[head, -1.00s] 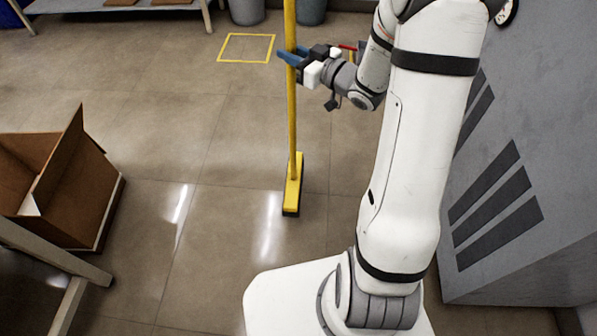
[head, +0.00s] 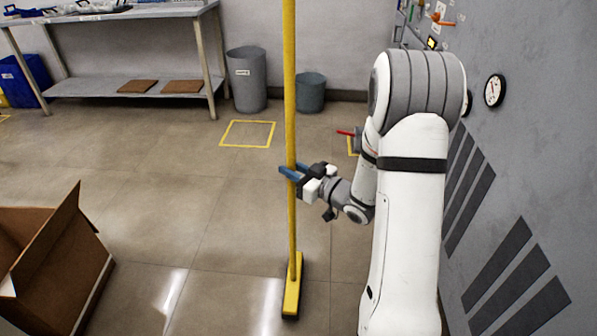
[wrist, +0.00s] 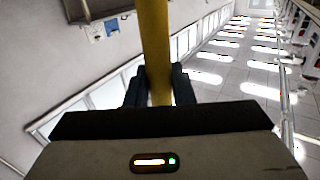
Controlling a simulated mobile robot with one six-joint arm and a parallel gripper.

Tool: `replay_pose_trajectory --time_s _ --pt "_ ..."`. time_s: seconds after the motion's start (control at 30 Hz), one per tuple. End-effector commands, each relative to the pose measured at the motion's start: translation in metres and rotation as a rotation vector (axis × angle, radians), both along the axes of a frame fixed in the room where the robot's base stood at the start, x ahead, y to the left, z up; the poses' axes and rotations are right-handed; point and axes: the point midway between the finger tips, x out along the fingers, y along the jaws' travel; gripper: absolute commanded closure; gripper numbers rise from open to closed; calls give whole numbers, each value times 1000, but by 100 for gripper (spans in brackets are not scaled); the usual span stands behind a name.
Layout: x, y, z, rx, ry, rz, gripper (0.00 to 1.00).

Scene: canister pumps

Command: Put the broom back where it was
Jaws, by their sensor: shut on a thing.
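The yellow broom (head: 291,110) stands upright in the head view, with its long handle running out of the top of the picture. Its yellow head (head: 293,288) is low, at or just above the floor; I cannot tell whether it touches. My gripper (head: 287,171) is shut on the handle, its blue fingers around it well above the broom head. In the wrist view the handle (wrist: 154,45) rises between the dark fingers (wrist: 153,88). A yellow square outline (head: 247,134) is marked on the floor behind and left of the broom.
An open cardboard box (head: 52,262) stands at the lower left. A workbench (head: 110,17) and two grey bins, one tall (head: 246,80) and one short (head: 310,92), are at the back. A grey cabinet or wall (head: 500,170) with a gauge lines the right. The middle floor is clear.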

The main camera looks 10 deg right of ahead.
Motion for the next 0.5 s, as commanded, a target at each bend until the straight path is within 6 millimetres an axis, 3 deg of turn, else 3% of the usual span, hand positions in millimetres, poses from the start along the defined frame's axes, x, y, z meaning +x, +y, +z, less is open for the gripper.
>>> replay_pose_trajectory --time_s 0.3,0.33,0.5 --pt "1 0 0 1 -6 0 100" --pt "0 0 -2 0 -1 0 78" --pt "0 0 -1 0 -1 0 64"
